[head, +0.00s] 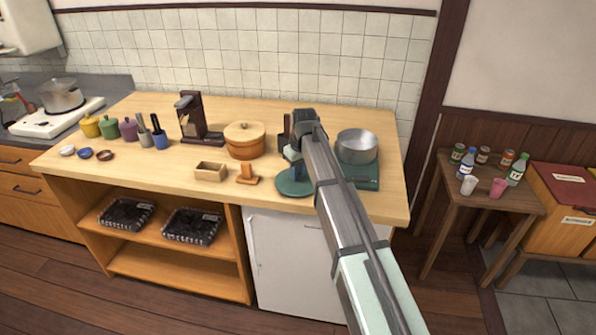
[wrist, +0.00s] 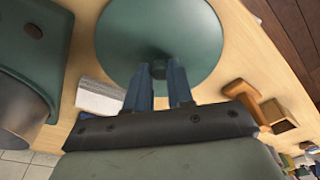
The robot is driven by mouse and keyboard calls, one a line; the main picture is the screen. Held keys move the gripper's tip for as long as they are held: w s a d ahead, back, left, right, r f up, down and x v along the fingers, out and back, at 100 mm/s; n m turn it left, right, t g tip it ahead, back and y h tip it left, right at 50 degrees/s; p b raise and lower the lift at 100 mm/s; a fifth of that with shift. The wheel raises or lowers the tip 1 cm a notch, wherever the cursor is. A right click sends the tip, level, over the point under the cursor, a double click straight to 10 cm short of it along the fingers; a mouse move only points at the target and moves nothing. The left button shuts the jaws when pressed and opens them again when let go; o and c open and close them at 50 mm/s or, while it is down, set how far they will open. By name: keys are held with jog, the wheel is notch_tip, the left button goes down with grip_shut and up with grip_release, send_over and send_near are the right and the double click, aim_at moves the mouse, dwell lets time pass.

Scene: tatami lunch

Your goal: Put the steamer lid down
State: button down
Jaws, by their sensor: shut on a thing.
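The steamer lid (head: 293,186) is a round dark green disc near the front edge of the wooden counter. In the wrist view the lid (wrist: 160,25) fills the top middle, with a small dark knob at its centre. My gripper (wrist: 165,72) has its blue fingers shut on the knob. In the head view my gripper (head: 292,158) is above the lid, and my arm hides part of the area. The lid looks level and low over the counter; I cannot tell whether it touches the wood.
A green scale (head: 368,183) carrying a metal pot (head: 357,146) stands close right of the lid. A small wooden stand (head: 247,174), an open wooden box (head: 210,172) and a lidded orange-brown pot (head: 246,148) are left. Free counter lies further left, along the front.

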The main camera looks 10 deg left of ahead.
aim_at(301, 183)
jog(key=shift+f, duration=0.1)
jog(key=c, duration=1)
grip_release()
notch_tip(301, 183, up, 12)
jog(key=s+d, duration=0.1)
jog(key=shift+s+d, duration=0.1)
